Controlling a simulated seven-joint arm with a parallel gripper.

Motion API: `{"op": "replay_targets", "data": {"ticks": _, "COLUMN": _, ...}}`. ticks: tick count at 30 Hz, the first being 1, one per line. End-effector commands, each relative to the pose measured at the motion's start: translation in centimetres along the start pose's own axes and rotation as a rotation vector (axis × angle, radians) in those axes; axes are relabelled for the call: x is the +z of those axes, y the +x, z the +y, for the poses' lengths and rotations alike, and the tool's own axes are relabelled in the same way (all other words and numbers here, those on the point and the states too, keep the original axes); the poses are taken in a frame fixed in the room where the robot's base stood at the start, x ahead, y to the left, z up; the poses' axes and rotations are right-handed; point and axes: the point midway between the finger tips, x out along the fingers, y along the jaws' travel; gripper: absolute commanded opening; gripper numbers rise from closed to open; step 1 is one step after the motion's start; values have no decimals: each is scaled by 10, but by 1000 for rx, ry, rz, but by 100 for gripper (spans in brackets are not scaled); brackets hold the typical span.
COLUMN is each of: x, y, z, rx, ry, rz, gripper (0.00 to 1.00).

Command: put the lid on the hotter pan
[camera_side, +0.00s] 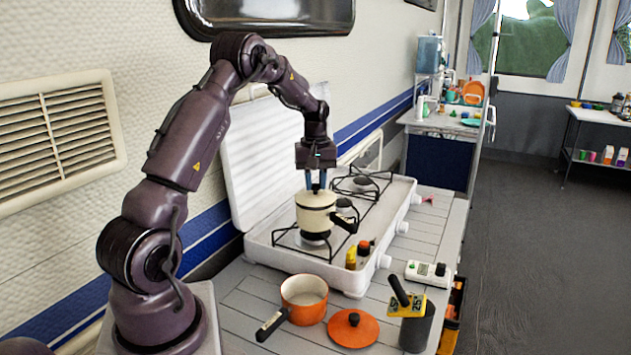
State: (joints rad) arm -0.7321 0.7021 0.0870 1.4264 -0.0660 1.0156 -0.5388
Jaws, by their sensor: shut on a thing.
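My gripper (316,183) points down over the stove and is shut on the dark knob of a cream lid (314,199). The lid is at the top of a cream pan (317,217) with a black handle, which stands over the front burner. I cannot tell whether the lid rests fully on the rim. An orange pan (304,312) with a black handle stands open on the counter at the front. An orange lid (353,329) with a dark knob lies flat to its right.
The white stove (283,262) has its cover raised behind it. Small bottles (357,254) stand by its front edge. A white device (428,273) lies on the counter. A yellow gauge marked 25 (407,306) is at a dark cylinder (417,330) at the right.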

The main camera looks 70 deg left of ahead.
Motion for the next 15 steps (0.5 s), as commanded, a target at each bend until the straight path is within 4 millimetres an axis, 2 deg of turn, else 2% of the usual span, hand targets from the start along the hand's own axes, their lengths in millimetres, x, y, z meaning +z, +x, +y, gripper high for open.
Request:
{"op": "replay_targets", "data": {"ticks": 7, "x": 0, "y": 0, "z": 0, "rx": 0, "ry": 0, "rz": 0, "gripper": 10}}
{"op": "replay_targets", "data": {"ticks": 8, "x": 0, "y": 0, "z": 0, "rx": 0, "ry": 1, "rz": 0, "gripper": 28}}
{"op": "replay_targets", "data": {"ticks": 11, "x": 0, "y": 0, "z": 0, "rx": 0, "ry": 1, "rz": 0, "gripper": 51}}
{"op": "replay_targets", "data": {"ticks": 15, "x": 0, "y": 0, "z": 0, "rx": 0, "ry": 1, "rz": 0, "gripper": 53}}
